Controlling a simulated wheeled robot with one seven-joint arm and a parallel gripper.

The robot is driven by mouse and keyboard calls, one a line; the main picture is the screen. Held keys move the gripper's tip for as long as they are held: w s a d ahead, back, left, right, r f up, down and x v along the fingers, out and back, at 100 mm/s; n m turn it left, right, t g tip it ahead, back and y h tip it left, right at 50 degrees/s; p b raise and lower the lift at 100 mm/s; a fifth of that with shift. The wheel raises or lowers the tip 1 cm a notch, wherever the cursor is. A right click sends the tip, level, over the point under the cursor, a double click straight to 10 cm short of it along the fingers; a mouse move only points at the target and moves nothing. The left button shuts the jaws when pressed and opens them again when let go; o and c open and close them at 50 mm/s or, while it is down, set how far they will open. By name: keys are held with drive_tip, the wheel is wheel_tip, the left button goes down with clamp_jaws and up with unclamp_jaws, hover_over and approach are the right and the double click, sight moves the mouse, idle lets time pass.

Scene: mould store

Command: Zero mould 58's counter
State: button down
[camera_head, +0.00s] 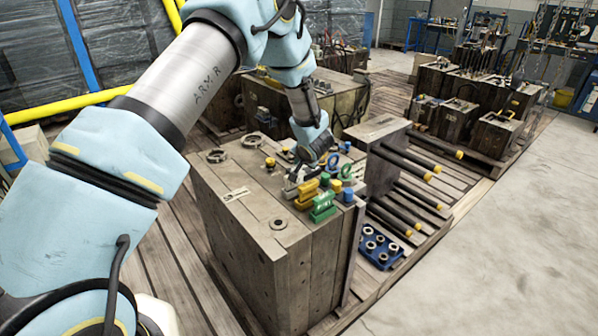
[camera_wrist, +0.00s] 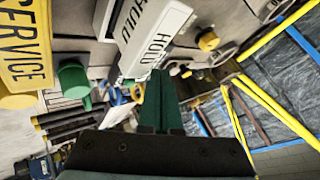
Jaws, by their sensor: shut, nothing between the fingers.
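No number 58 is readable, and I cannot pick out a counter. My gripper (camera_head: 303,172) is over the block's top, shut and empty. In the wrist view its dark green fingertips (camera_wrist: 159,80) are together, close to white tags (camera_wrist: 152,32) lettered HOLD; touching or apart, I cannot tell. A yellow tag (camera_wrist: 25,45) lettered SERVICE and a green knob-like part (camera_wrist: 74,80) are to the left. Green tags (camera_head: 322,206) also show in the head view.
A small light plate (camera_head: 236,194) and round metal fittings (camera_head: 279,223) are on the block's top. Dark rods with yellow ends (camera_head: 402,161) and a blue tray (camera_head: 380,249) lie to the right. More moulds (camera_head: 455,120) stand behind. The right floor (camera_head: 500,260) is clear.

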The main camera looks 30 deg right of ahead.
drive_tip(key=shift+f, duration=0.45)
drive_tip(key=shift+f, duration=0.45)
idle(0.7)
drive_tip(key=shift+r, duration=0.1)
drive_tip(key=shift+r+p, duration=0.8)
drive_tip(key=shift+p, duration=0.4)
wheel_tip(320, 180, up, 5)
drive_tip(key=p, duration=0.5)
